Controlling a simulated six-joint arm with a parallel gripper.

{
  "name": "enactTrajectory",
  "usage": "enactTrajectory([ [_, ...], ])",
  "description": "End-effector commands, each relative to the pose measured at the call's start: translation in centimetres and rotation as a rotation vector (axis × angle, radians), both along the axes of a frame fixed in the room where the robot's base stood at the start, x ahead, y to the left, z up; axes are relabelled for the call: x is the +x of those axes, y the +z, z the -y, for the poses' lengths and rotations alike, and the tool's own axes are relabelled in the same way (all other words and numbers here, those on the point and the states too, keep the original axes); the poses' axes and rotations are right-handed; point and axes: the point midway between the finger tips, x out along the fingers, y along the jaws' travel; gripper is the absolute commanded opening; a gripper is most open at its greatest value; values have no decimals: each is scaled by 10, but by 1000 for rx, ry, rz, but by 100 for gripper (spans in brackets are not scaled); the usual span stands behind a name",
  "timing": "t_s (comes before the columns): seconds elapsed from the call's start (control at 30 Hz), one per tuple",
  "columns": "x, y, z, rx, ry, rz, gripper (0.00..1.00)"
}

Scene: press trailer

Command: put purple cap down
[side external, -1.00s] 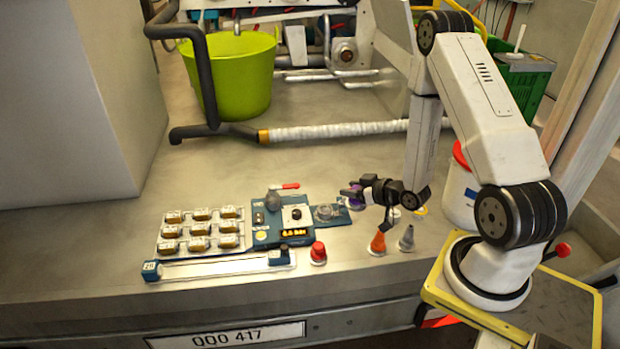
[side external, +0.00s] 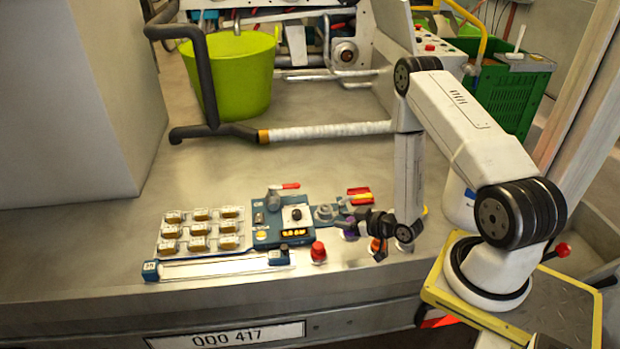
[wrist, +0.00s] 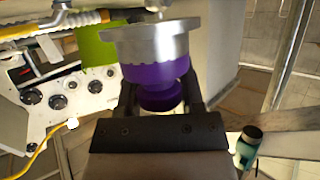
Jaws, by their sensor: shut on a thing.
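The purple cap (wrist: 152,88) is between the fingers of my gripper (wrist: 160,100) in the wrist view, with a wide silver disc (wrist: 150,45) against its far side. In the side view my gripper (side external: 352,226) is low over the front of the bench, right of the red button (side external: 318,252). A bit of purple (side external: 350,235) shows at its fingertips. I cannot tell whether the cap touches the bench. My gripper is shut on the cap.
An orange cone (side external: 377,247) and a grey cone (side external: 404,241) stand close right of my gripper, partly hidden by my arm. A blue control panel (side external: 268,234) and a tray of several amber pieces (side external: 200,232) lie left.

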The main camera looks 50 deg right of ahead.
Motion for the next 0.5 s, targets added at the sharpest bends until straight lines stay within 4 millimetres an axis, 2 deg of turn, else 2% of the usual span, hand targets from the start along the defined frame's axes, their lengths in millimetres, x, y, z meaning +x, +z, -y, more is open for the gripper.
enactTrajectory([
  [0.23,1,-7,0,-1,0,1,0],
  [0.5,0,-32,0,-1,0,0,0],
])
